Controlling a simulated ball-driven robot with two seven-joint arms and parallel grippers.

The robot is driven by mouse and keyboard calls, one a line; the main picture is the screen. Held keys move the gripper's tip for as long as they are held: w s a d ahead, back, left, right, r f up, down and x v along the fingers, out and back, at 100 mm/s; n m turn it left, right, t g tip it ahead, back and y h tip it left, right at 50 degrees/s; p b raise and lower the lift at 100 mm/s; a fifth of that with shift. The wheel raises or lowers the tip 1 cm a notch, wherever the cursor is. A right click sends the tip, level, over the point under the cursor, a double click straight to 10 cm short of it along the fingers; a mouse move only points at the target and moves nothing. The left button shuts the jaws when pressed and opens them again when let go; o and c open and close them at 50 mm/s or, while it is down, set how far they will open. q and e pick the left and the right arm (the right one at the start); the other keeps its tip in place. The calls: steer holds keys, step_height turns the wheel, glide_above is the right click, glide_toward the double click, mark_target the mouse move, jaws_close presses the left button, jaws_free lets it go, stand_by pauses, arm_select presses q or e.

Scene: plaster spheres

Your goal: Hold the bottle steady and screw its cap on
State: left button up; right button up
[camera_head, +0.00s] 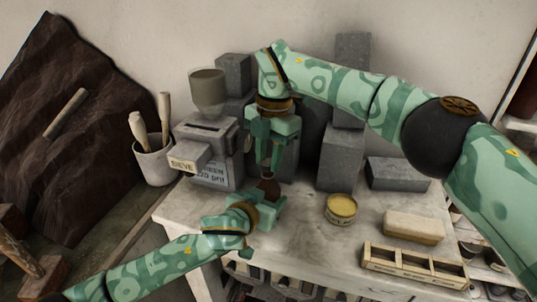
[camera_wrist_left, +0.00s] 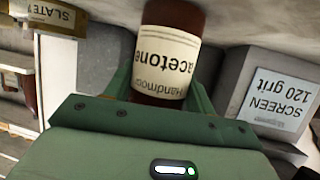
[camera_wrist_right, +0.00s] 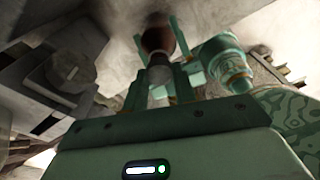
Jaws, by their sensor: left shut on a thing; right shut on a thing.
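The brown bottle (camera_head: 267,186) stands upright on the pale bench. Its "acetone" label shows in the left wrist view (camera_wrist_left: 165,62). My left gripper (camera_head: 268,198) is shut around the bottle's body from the front. My right gripper (camera_head: 267,165) points down from above, over the bottle's neck. In the right wrist view, its fingers are closed on a pale cap (camera_wrist_right: 160,75), in line with the bottle (camera_wrist_right: 158,38). The cap is hidden between the fingers in the head view. I cannot tell whether the cap touches the neck.
A grey sieve box (camera_head: 208,145) with a hopper stands left of the bottle. Grey blocks (camera_head: 341,160) stand behind. A yellow tin (camera_head: 341,209), a beige block (camera_head: 413,227) and a divided tray (camera_head: 415,268) lie to the right. A tool pot (camera_head: 154,163) is at far left.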

steer(key=shift+f, duration=0.5)
steer(key=m, duration=0.5)
steer(key=shift+m+y, duration=0.3)
steer(key=m+t, duration=0.1)
steer(key=m, duration=0.4)
steer(key=shift+s, duration=0.1)
steer(key=m, duration=0.5)
steer(key=shift+m+t, duration=0.4)
steer(key=m, duration=0.4)
steer(key=shift+s+a+f+m, duration=0.15)
steer(key=shift+a+m, duration=0.05)
steer(key=shift+m, duration=0.1)
steer(key=shift+d+m+h, duration=0.1)
steer(key=shift+m+h, duration=0.3)
steer(key=shift+m, duration=0.4)
